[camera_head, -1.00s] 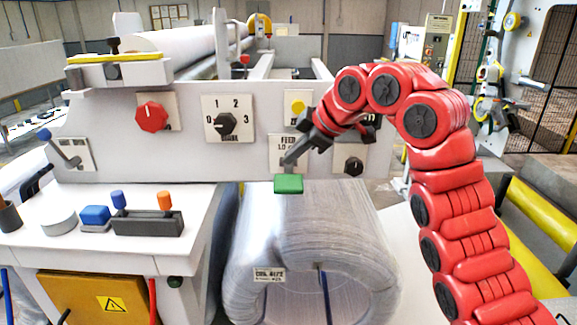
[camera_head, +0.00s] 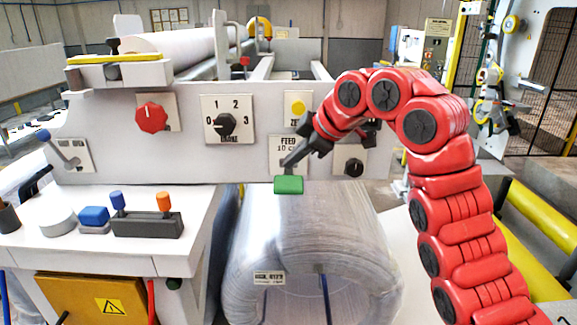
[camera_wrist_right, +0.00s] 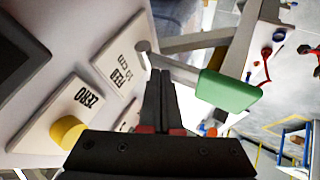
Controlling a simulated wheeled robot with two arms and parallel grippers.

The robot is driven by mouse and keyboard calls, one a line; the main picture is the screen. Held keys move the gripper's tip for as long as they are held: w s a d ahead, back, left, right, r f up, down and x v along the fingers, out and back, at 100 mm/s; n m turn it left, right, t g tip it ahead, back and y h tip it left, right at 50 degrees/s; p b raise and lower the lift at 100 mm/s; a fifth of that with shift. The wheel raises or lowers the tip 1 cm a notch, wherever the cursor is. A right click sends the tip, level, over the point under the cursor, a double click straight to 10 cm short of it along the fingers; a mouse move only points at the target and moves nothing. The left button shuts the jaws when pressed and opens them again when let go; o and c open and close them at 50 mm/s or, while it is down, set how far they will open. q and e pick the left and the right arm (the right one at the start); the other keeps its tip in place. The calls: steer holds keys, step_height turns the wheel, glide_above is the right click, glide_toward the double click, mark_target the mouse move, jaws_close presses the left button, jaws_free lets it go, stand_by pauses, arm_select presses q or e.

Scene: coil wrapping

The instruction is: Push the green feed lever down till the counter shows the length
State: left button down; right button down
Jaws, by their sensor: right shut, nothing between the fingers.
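The green feed lever (camera_head: 288,185) sticks out from the machine's front panel, its green handle hanging low over the wrapped coil. It also shows large in the right wrist view (camera_wrist_right: 228,91), right of the fingers. My right gripper (camera_head: 316,146) is shut and empty, just above and right of the handle, close to the lever's grey arm. In the right wrist view my fingers (camera_wrist_right: 160,92) are together beside that arm; I cannot tell whether they touch it. The feed label plate (camera_head: 287,144) is partly covered by the lever. No counter reading is visible. My left gripper is out of view.
A yellow zero button (camera_head: 298,107) sits above the lever. A black knob (camera_head: 354,167) is to its right, a numbered selector (camera_head: 225,123) and red knob (camera_head: 151,117) to its left. The wrapped coil (camera_head: 310,225) lies below. A white side table (camera_head: 130,252) stands at left.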

steer(key=shift+r+p, duration=0.9)
steer(key=shift+r, duration=0.2)
steer(key=shift+w, duration=0.1)
step_height(320, 180, up, 5)
steer(key=p, duration=0.4)
steer(key=shift+w, duration=0.15)
steer(key=shift+f, duration=0.1)
